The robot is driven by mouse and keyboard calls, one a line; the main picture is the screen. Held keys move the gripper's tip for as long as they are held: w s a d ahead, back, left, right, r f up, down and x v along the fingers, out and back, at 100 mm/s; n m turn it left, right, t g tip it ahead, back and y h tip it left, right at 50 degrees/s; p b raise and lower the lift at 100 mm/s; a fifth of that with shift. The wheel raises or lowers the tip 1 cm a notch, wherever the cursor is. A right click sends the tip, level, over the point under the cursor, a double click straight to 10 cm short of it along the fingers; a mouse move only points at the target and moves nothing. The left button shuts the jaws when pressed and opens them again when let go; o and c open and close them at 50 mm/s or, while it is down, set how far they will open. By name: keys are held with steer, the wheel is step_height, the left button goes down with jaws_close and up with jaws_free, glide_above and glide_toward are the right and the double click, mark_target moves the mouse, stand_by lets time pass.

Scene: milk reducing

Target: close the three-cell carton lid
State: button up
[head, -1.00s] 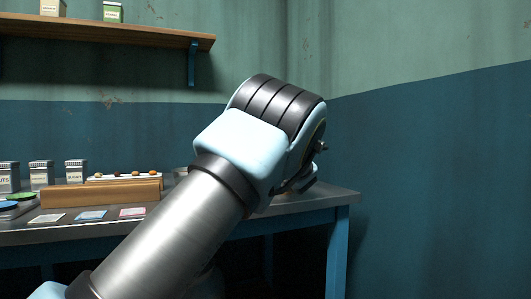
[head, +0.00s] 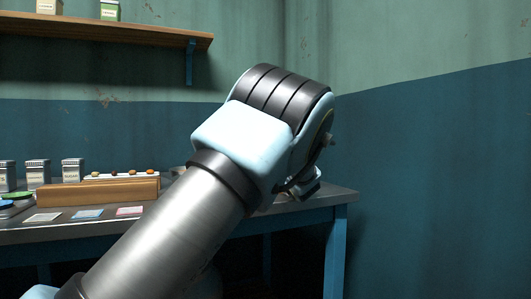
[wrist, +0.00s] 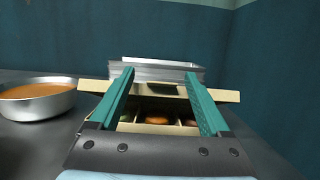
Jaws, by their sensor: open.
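The three-cell carton (wrist: 187,122) is in the wrist view, in front of my gripper's base and between its fingers. Its cells are uncovered, and a round brown piece (wrist: 158,120) shows in the middle one. The side cells are partly hidden by my fingers. A wide cream panel, seemingly the lid (wrist: 225,96), stands open at the carton's far side, behind the cells. My gripper (wrist: 160,74) has its two teal fingers spread apart with nothing gripped. The fingers reach over the carton and across the panel; contact cannot be told. The carton is hidden behind my arm in the head view.
A metal pan of orange-brown contents (wrist: 38,100) stands left of the carton. A metal tray (wrist: 165,64) lies beyond it. In the head view, a wooden block (head: 95,192), cards (head: 87,214) and tins (head: 38,172) occupy the table's left. A wall stands at right.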

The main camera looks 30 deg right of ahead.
steer(key=v, duration=0.8)
steer(key=shift+s+d+r, duration=0.15)
steer(key=shift+s+r, duration=0.15)
